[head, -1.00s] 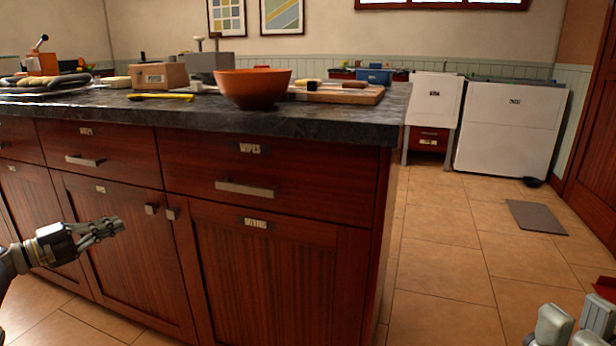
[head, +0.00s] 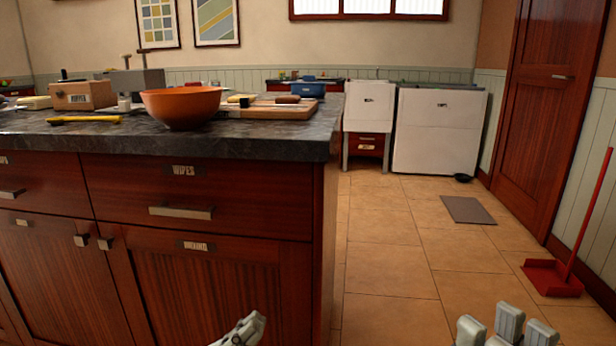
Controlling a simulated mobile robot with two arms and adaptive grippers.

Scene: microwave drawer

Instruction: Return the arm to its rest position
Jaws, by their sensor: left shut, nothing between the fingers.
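My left gripper (head: 245,330) shows at the bottom edge, in front of the island cabinet's lower door. Its fingers are together, with nothing held, and most of the arm is cut off by the frame. Grey parts of my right gripper (head: 507,327) poke up at the bottom right over the tiled floor. They are cut off, so its opening cannot be told. The wooden island (head: 220,256) stands close in front, its drawers and doors shut.
On the dark countertop (head: 245,145) are an orange bowl (head: 180,106), a cutting board (head: 285,110), a wooden box (head: 84,96) and a yellow-handled tool (head: 85,119). Tiled floor (head: 390,265) is open right of the island. A red dustpan (head: 552,277) and grey mat (head: 467,210) lie there.

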